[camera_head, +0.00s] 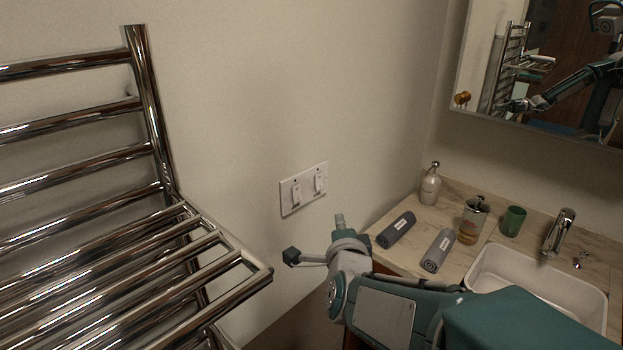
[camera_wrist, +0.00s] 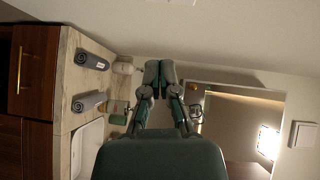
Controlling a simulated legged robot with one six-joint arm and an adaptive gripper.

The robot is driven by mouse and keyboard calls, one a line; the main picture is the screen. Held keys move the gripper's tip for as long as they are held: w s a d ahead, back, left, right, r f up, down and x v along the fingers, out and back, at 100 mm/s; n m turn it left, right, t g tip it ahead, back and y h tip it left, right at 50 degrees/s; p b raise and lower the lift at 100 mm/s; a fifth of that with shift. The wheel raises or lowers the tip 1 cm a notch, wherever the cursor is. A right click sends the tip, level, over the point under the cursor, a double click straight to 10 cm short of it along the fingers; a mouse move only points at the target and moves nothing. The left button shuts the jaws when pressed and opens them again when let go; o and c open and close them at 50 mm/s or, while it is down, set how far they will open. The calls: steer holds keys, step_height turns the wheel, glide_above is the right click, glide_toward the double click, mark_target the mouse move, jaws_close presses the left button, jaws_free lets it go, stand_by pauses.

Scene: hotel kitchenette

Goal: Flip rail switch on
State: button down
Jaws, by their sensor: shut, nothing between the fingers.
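I cannot tell which way either is set. My gripper (camera_head: 291,257) is below the plate and apart from it, its dark fingertip to the left of my wrist. In the wrist view, the fingers of my gripper (camera_wrist: 158,75) are together and empty. I cannot make out the two-rocker plate in the wrist view.
The rail's chrome shelf bars (camera_head: 230,275) jut out left of my gripper. Right of my arm, the marble counter (camera_head: 455,195) holds rolled towels (camera_head: 397,230), a soap bottle (camera_head: 430,184), a green cup (camera_head: 513,221) and a sink (camera_head: 540,285). A mirror (camera_head: 550,60) hangs above.

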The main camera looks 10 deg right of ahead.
steer(key=shift+w+d, duration=0.2)
steer(key=shift+d, duration=0.25)
glide_toward(322, 188)
steer(key=w+d, duration=0.4)
steer(key=shift+w+a+f, duration=0.15)
steer(key=shift+w+a, duration=0.55)
steer(key=shift+w, duration=0.1)
steer(key=shift+w+a+f, duration=0.15)
steer(key=shift+w+a, duration=0.55)
steer(key=shift+w, duration=0.05)
steer(key=shift+w+a, duration=0.1)
steer(key=shift+w, duration=0.1)
steer(key=shift+s+f, duration=0.1)
steer(key=shift+f, duration=0.05)
